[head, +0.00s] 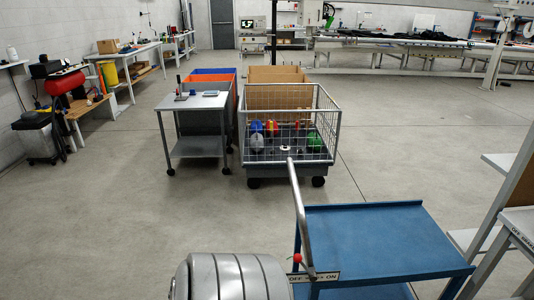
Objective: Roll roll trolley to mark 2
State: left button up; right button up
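A wire-mesh trolley (263,172) on black castors stands in the middle of the floor in the head view. It holds several coloured items, among them a green one (315,141) and a red one (271,128). I take it to be the roll trolley, but no label on it is readable. A grey bar (299,205) slants from its near rim down to the foreground; whether it is joined to the trolley is unclear. I cannot make out mark 2. Neither of my grippers shows.
A blue-topped cart (378,238) stands close in front at right, beside grey shelving (512,210). A grey wheeled table (197,103) is left of the mesh trolley; cardboard (278,97) is behind it. Workbenches line the left wall. Floor at left and right is open.

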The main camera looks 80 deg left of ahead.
aim_at(359, 251)
jog(key=u, duration=2.1)
